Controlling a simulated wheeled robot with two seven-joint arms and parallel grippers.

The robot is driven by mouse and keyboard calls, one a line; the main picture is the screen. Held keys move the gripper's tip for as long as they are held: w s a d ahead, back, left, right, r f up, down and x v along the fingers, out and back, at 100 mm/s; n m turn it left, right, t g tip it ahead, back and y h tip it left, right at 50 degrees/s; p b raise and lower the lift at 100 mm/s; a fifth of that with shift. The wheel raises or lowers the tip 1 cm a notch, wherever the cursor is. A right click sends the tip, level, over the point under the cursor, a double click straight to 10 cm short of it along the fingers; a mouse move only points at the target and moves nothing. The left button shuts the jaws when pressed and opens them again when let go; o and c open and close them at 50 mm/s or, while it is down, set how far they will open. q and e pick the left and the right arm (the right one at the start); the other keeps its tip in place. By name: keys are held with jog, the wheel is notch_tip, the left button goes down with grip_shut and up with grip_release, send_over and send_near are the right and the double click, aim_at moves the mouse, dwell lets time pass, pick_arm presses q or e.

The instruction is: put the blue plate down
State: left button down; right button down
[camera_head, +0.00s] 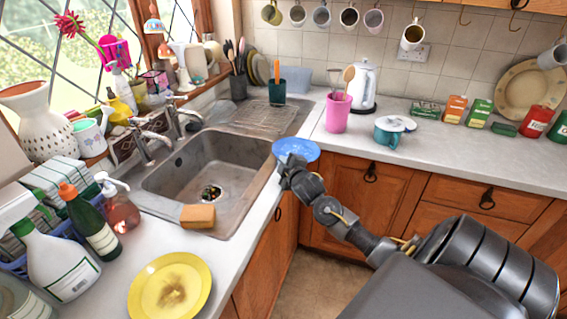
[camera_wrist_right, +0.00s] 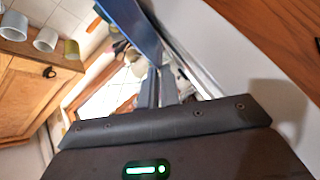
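The blue plate (camera_head: 296,149) is at the inner corner of the worktop, by the sink's right edge. My right gripper (camera_head: 285,166) is at the plate's near left edge. In the right wrist view, the fingers (camera_wrist_right: 162,80) are close together on the edge of the blue plate (camera_wrist_right: 135,25), which is seen tilted there. I cannot tell whether the plate touches the worktop. My left gripper is not in view.
The metal sink (camera_head: 215,170) with a sponge (camera_head: 198,216) on its rim lies left of the plate. A pink cup (camera_head: 337,112) and a teal pot (camera_head: 389,131) stand behind and to the right. A yellow plate (camera_head: 170,287) lies on the near worktop. The right worktop (camera_head: 460,150) has clear room in front.

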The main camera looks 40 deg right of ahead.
jog(key=shift+s+a+f, duration=0.15)
jog(key=shift+f, duration=0.4)
jog(key=c, duration=1.6)
grip_release()
jog(key=shift+s+a+f, duration=0.1)
jog(key=shift+f, duration=0.2)
jog(key=shift+r, duration=0.55)
jog(key=shift+s+a, duration=0.1)
jog(key=shift+s, duration=0.2)
jog(key=v, duration=0.3)
jog(key=b+v, duration=0.1)
jog(key=v, duration=0.3)
jog(key=r+v, duration=0.1)
jog(key=v, duration=0.3)
jog(key=shift+w, duration=0.1)
jog(key=shift+d, duration=0.25)
